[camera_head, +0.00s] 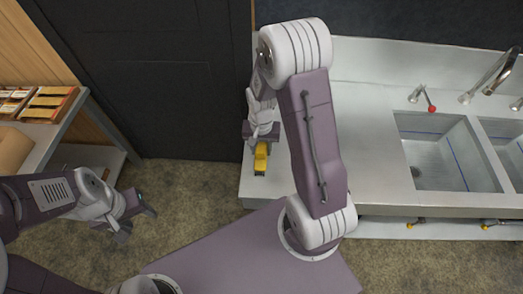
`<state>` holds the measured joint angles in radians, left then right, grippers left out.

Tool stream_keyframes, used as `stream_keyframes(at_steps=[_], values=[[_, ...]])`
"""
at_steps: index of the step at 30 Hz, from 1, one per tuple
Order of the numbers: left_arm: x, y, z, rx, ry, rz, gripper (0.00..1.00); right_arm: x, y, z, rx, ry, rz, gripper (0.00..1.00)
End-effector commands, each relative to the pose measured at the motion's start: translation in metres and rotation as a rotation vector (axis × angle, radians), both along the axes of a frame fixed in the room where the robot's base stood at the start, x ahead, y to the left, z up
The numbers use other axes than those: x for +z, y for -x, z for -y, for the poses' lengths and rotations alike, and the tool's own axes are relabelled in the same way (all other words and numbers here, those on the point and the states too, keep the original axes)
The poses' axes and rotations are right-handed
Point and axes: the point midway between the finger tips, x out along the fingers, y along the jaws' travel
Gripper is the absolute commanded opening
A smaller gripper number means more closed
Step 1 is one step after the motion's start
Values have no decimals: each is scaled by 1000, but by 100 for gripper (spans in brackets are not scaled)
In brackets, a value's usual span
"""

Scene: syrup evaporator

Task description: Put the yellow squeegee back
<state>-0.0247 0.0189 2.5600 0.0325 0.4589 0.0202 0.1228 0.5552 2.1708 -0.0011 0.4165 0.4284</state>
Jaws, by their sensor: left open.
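The yellow squeegee (260,160) shows as a small yellow piece at the left end of the steel sink counter. The rest of it is hidden by my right gripper (262,133), which is directly above and behind it in the picture. I cannot tell whether the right jaws are closed on it or only near it. My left gripper (136,215) is open and empty. It hangs over the carpet at the lower left, well apart from the squeegee.
The steel counter (365,105) has sink basins (440,160) and a red-knobbed tap (431,108) on the right. A shelf unit (62,125) with boxes (50,102) stands at the left. A dark door (160,70) is behind. Carpet (195,185) lies open between shelf and counter.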

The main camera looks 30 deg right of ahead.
Motion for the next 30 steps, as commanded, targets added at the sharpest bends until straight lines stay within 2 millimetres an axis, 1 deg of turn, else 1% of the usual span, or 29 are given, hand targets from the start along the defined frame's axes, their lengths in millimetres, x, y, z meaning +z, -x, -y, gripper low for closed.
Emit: stream_keyframes(at_steps=[1,3,10,14,15,17,18,26,29,30], values=[[0,0,0,0,0,0,50,-8,1,0,0,-1,-3,0],[1,0,0,0,0,0,50,-14,0,0,0,-1,-1,0],[0,0,0,0,0,0,50,-15,0,0,0,0,2,0],[-3,0,0,0,0,0,50,-19,0,0,0,1,1,0],[-3,0,0,0,0,0,50,-20,0,0,0,1,1,41],[-2,0,0,0,0,0,50,-19,0,0,0,1,1,57],[-2,0,0,0,0,0,50,-19,0,0,0,1,1,60],[-2,0,0,0,0,0,50,-18,0,0,0,1,1,60],[3,0,0,0,0,0,50,-12,0,0,0,0,2,60],[1,0,0,0,0,0,50,-9,-1,0,0,0,4,60]])
